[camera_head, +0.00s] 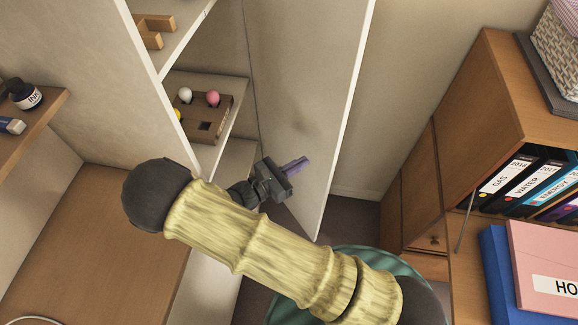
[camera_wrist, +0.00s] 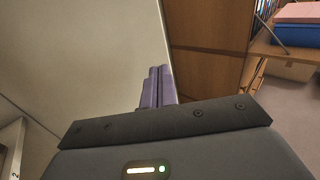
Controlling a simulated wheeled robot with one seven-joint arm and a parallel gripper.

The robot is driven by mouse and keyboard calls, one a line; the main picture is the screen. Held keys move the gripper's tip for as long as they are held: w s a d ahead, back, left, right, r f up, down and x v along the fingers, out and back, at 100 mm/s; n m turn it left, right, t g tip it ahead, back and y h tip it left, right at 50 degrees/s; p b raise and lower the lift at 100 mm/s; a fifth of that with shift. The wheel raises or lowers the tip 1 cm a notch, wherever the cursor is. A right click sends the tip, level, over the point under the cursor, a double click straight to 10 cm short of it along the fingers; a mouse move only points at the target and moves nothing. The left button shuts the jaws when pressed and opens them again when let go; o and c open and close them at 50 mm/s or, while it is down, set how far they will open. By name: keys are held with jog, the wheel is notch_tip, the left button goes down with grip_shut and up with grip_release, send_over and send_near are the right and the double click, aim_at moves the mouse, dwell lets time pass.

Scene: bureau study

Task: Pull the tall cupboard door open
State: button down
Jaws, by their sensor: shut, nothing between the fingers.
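The tall cupboard's door (camera_head: 310,90) stands wide open in the head view, its pale inner face towards me and its white free edge to the right. The door panel also fills the left of the wrist view (camera_wrist: 85,60). The cupboard's shelves (camera_head: 240,85) show to the left of the door. My gripper (camera_head: 304,162) is shut and empty, in front of the door's inner face near its lower part. Its purple fingers also show in the wrist view (camera_wrist: 157,85). I cannot tell whether they touch the door. No handle is visible.
A shelf holds a brown box (camera_head: 205,118) with small coloured balls. A wooden desk unit (camera_head: 500,85) with binders stands right of the door, with some floor between. A teal round thing (camera_head: 385,262) lies below my arm. A shelf with an ink bottle (camera_head: 25,95) is at left.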

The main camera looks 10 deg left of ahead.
aim_at(333, 144)
jog(key=p+x, duration=0.2)
jog(key=x, duration=0.6)
jog(key=shift+w+d, duration=0.25)
jog(key=shift+w, duration=0.05)
